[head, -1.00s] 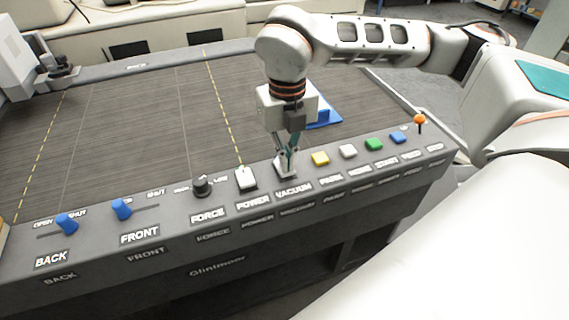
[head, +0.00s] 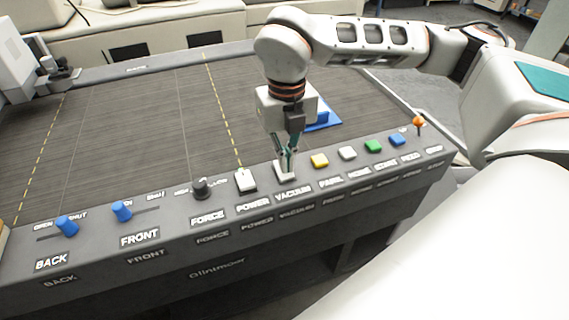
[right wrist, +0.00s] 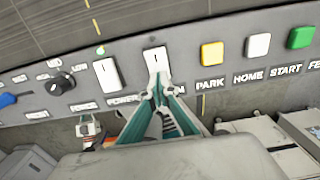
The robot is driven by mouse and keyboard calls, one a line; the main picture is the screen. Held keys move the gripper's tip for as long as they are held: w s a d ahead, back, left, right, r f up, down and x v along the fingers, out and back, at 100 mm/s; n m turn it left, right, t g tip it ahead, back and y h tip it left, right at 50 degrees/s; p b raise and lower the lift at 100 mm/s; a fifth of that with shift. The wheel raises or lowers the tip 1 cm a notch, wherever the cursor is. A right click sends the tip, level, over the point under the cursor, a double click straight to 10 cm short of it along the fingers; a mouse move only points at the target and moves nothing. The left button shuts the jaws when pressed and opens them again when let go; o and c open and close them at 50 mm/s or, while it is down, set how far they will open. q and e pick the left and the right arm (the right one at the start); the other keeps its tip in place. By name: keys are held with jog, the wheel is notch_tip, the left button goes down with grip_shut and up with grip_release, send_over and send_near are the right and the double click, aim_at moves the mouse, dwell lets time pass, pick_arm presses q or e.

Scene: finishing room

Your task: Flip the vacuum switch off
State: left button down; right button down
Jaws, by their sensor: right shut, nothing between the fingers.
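The vacuum switch (head: 285,173) is a white rocker on the front panel, above the VACUUM label. It also shows in the right wrist view (right wrist: 154,57), with its upper part visible and its lower end behind my fingertips. My right gripper (head: 287,155) points down at this switch, shut and empty. In the right wrist view its fingertips (right wrist: 159,80) meet at the switch's lower edge; I cannot tell whether they touch it.
The white power switch (head: 245,180) is close on the left, with a green light (right wrist: 100,50) behind it. The yellow park button (head: 320,161) is close on the right. Several more buttons and an orange-topped lever (head: 419,124) follow. The ribbed bed (head: 150,130) behind is mostly clear.

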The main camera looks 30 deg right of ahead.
jog(key=shift+r+p, duration=1.65)
jog(key=shift+r, duration=1.25)
jog(key=shift+f, duration=0.1)
